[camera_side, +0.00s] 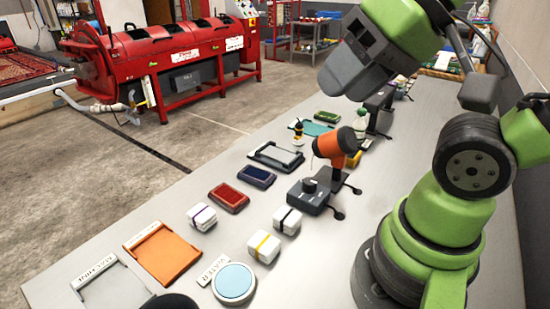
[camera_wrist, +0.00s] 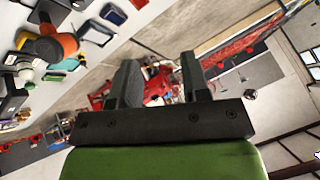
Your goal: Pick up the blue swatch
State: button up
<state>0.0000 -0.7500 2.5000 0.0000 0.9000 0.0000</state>
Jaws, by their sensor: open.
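The blue swatch (camera_side: 257,176) lies flat on the grey table in a dark frame, near the middle of the side view. It also shows near the top of the wrist view (camera_wrist: 113,14). The red swatch (camera_side: 229,197) lies just to its front left. My gripper (camera_wrist: 159,82) is open and empty, its two dark fingers apart in the wrist view. In the side view my gripper (camera_side: 343,78) is raised high above the table, to the upper right of the blue swatch and well apart from it.
An orange tool (camera_side: 336,142) on a dark stand is right of the swatch. A dark-framed tray (camera_side: 277,155) lies behind it. White banded blocks (camera_side: 287,219), an orange tray (camera_side: 164,252) and a light blue disc (camera_side: 234,282) lie nearer. Bare table borders the swatches on the left.

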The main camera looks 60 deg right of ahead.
jog(key=o, duration=0.8)
jog(key=shift+o, duration=0.2)
